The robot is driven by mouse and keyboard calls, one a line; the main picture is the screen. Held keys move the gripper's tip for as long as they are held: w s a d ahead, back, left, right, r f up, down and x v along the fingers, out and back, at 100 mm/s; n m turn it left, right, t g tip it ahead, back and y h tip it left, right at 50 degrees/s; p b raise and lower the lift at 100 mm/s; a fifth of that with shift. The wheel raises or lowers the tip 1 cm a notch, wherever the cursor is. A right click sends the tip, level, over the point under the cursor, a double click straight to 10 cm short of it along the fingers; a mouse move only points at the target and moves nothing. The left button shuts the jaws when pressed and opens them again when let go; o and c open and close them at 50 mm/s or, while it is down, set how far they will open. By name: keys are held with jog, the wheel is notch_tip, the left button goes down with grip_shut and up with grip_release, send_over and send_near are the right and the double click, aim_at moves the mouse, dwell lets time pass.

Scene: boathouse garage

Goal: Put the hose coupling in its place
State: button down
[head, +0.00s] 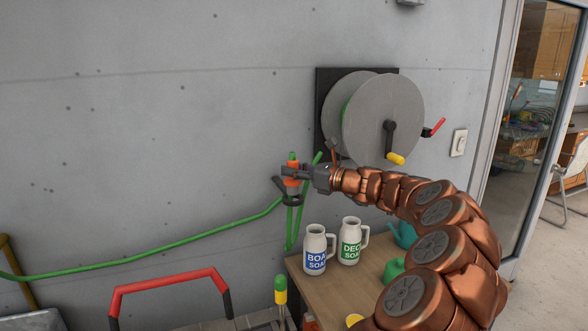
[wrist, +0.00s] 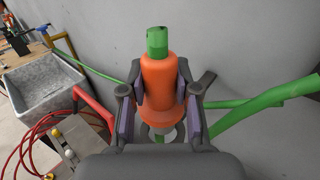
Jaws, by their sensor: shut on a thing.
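The hose coupling (head: 292,183) is orange with a green tip and stands roughly upright near the wall, in front of the grey concrete. In the wrist view the coupling (wrist: 158,80) fills the gap between the fingers. My gripper (head: 294,171) is shut on it; its two fingers also show in the wrist view (wrist: 158,95), one on each side. A dark holder (head: 289,201) sits at the coupling's lower end in the head view. Whether the coupling is seated in it or just above it, I cannot tell. The coupling's underside is hidden.
Green hose (head: 190,234) runs along the wall. Below, a wooden table (head: 372,254) bears two white jugs and teal and green vessels. A red handle (head: 168,280) stands front left.

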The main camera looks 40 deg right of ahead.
aim_at(298, 186)
jog(key=shift+r, duration=0.1)
jog(key=shift+f+b, duration=0.45)
jog(key=shift+f, duration=1.65)
jog(key=shift+f, duration=0.25)
jog(key=c, duration=0.8)
grip_release()
jog(key=shift+o, duration=0.2)
jog(key=v, duration=1.2)
